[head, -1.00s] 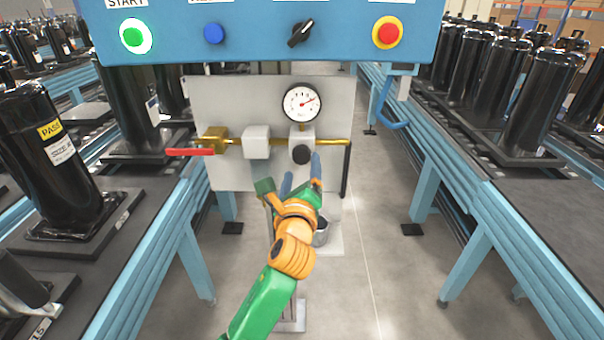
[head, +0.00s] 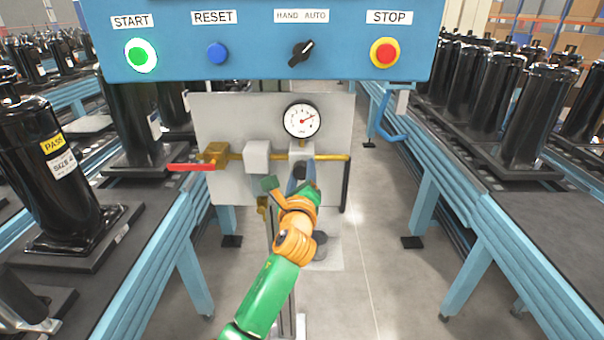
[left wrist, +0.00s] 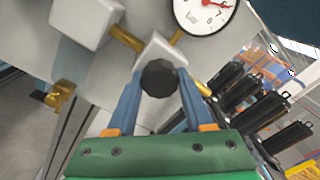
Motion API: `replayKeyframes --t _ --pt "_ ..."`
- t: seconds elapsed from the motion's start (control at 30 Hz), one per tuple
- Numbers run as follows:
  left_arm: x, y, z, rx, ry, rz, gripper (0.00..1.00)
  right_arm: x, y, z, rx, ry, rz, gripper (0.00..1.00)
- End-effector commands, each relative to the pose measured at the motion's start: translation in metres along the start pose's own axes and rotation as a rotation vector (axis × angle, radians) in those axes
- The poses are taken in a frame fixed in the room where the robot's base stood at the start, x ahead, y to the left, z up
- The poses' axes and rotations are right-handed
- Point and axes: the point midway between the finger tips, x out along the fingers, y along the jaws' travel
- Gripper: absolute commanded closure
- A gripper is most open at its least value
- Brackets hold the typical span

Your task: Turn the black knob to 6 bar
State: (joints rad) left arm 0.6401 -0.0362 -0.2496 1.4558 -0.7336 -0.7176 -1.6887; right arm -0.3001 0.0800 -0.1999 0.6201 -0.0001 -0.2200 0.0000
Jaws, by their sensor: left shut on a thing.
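The black knob (head: 300,171) sits under a pale regulator block (head: 301,150) on the grey panel. It also shows in the left wrist view (left wrist: 158,79), between two blue fingers. My left gripper (head: 301,180) is shut on the knob, one finger on each side, and partly hides it in the head view. The round white gauge (head: 302,121) is above the block, its red needle pointing to the upper right. The gauge is cut off in the left wrist view (left wrist: 205,10), and its exact reading is too small to tell. My right gripper is not in view.
A brass pipe with a red-handled valve (head: 192,167) and a second pale block (head: 257,156) runs left of the knob. A blue button box (head: 260,60) overhangs the panel. Conveyors with black compressors stand on both sides. The floor right of the panel is clear.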

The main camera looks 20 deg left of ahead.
Motion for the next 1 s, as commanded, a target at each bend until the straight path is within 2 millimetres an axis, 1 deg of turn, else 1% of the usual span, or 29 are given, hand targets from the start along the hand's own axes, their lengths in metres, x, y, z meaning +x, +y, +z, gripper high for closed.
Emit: replayKeyframes --t 0.13,0.37,0.4,0.47,0.5,0.8,0.87,1.0 --pt "0.0 -0.001 0.002 -0.051 -0.002 -0.001 1.0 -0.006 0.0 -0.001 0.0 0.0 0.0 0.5" --pt "0.0 0.0 0.0 -0.062 -0.002 -0.002 1.0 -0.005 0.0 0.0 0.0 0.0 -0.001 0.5" --pt "0.0 0.0 0.0 -0.062 -0.002 -0.002 0.38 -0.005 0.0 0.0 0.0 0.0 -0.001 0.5" --pt "0.0 0.0 0.0 -0.062 -0.002 -0.002 0.21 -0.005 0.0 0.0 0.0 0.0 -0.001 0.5" --pt "0.0 0.0 0.0 -0.062 -0.002 -0.002 0.18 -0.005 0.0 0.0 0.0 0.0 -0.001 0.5" --pt "-0.002 0.0 -0.001 -0.062 -0.002 -0.002 0.18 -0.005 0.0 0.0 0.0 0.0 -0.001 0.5" --pt "-0.007 0.0 -0.001 -0.061 -0.002 -0.002 0.18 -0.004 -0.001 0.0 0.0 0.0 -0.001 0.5" --pt "-0.029 0.001 -0.001 -0.064 -0.001 -0.003 0.18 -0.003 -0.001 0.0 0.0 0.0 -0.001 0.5"
